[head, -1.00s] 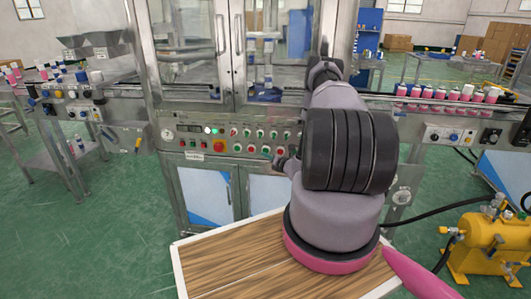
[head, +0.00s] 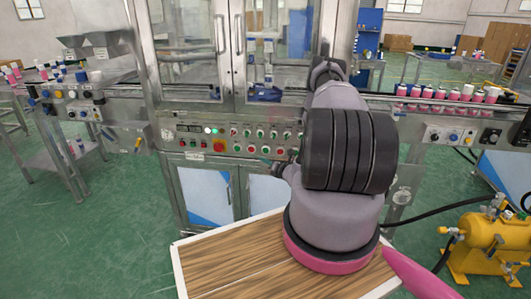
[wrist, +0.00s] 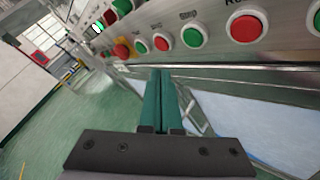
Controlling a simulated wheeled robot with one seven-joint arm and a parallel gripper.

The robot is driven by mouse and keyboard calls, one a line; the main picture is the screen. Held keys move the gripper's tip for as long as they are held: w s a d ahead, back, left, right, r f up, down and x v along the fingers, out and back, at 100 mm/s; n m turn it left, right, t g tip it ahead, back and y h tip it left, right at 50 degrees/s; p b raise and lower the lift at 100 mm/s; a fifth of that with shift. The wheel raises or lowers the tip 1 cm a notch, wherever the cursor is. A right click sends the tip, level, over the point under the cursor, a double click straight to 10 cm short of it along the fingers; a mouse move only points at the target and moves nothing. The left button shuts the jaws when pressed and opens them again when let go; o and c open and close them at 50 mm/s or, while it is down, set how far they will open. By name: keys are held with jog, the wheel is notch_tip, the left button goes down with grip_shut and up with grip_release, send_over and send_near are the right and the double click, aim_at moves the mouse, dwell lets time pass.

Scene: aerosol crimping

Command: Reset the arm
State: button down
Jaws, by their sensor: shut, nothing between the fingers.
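My gripper (wrist: 160,76) shows in the wrist view as two green fingers pressed together, with nothing between them. The fingertips point toward the lower edge of the machine's control panel, just below a row of red and green buttons; I cannot tell the exact gap. In the head view my arm stands in front of the machine and hides its gripper end. The control panel (head: 226,142) carries several buttons and a larger red-on-yellow button (head: 219,146). A red button (wrist: 245,27) and a green button (wrist: 193,37) show close up in the wrist view.
The crimping machine's glass doors (head: 190,50) stand above the panel. A conveyor with pink cans (head: 463,94) runs to the right. A yellow tank (head: 486,240) stands at the lower right. Green floor (head: 100,235) is clear at left.

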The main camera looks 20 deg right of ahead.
dwell(0.4)
jog(key=w+a+r+n+g+y, duration=0.1)
jog(key=w+a+r+n+y, duration=0.2)
jog(key=r, duration=0.6)
jog(key=a+r+n+g+y, duration=0.1)
jog(key=a+r+n+y, duration=0.4)
jog(key=r, duration=0.3)
jog(key=s+a+r+n+g+y, duration=0.1)
jog(key=s+a+r+n+g, duration=0.4)
jog(key=r, duration=0.4)
jog(key=s+a+r+n+g+y, duration=0.1)
jog(key=s+a+r+n+g, duration=0.2)
jog(key=a+r+n, duration=0.6)
jog(key=s+a+r+n+g+h, duration=0.3)
jog(key=s+r+n, duration=0.4)
jog(key=s+r, duration=0.55)
jog(key=s+d+r+n+t+h, duration=0.2)
jog(key=s+d+r+n+h, duration=0.1)
jog(key=s, duration=0.5)
jog(key=s+d+r+n+t+h, duration=0.2)
jog(key=s+d+r+n+h, duration=0.1)
jog(key=s, duration=0.6)
jog(key=shift+d+n+h, duration=0.5)
jog(key=shift+n+h, duration=0.6)
